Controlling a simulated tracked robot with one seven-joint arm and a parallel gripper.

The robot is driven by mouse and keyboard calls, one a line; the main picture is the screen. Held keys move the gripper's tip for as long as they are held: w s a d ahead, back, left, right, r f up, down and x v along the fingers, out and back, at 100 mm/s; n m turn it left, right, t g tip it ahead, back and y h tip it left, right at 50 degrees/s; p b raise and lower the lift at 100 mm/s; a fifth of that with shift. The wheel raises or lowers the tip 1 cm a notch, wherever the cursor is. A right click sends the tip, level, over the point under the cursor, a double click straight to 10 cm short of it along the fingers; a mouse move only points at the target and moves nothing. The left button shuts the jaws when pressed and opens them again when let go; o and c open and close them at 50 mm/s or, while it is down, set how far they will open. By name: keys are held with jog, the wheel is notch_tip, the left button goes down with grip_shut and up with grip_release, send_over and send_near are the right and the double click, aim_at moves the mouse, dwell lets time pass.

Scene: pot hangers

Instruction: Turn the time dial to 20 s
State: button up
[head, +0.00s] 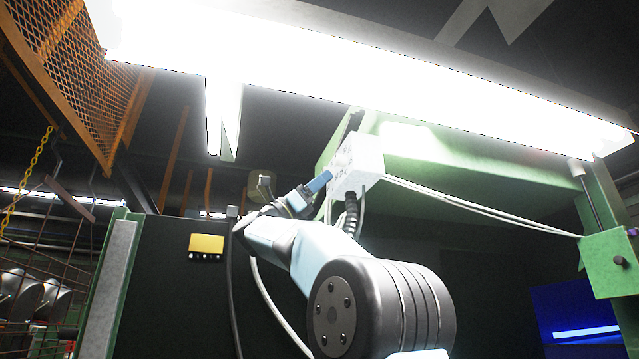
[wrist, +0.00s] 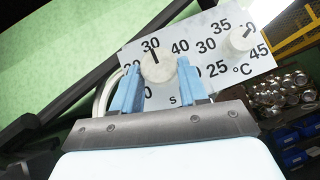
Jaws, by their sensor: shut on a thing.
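In the wrist view, the time dial (wrist: 159,70) is a round pale knob on a white panel (wrist: 203,42), with an "s" printed below it. Its black mark points up, close to the printed 30. Some lower-left numbers are partly hidden by a finger. My gripper (wrist: 158,84) has its blue fingers on either side of the dial and is shut on it. In the head view, the white control box (head: 357,168) hangs under the green frame, with my gripper (head: 322,183) against its left side.
A second dial (wrist: 240,39), marked °C, sits to the right on the same panel. White cables (head: 480,212) run right from the box. A bright lamp (head: 370,75) hangs above. A dark panel with a yellow label (head: 206,244) stands to the left.

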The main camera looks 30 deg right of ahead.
jog(key=shift+n+t, duration=0.4)
jog(key=n+t, duration=0.6)
jog(key=n, duration=0.1)
jog(key=s+n+t+y, duration=0.1)
jog(key=n+t, duration=0.6)
jog(key=n, duration=0.1)
jog(key=n+t+y, duration=0.1)
jog(key=n+t, duration=0.5)
jog(key=n, duration=0.2)
jog(key=shift+s+a+r+t, duration=0.2)
jog(key=shift+s+r+t, duration=0.05)
jog(key=shift+s+t, duration=0.15)
jog(key=shift+n, duration=0.4)
jog(key=o, duration=1.1)
jog(key=shift+c, duration=0.2)
jog(key=v, duration=1.4)
jog(key=shift+d, duration=0.1)
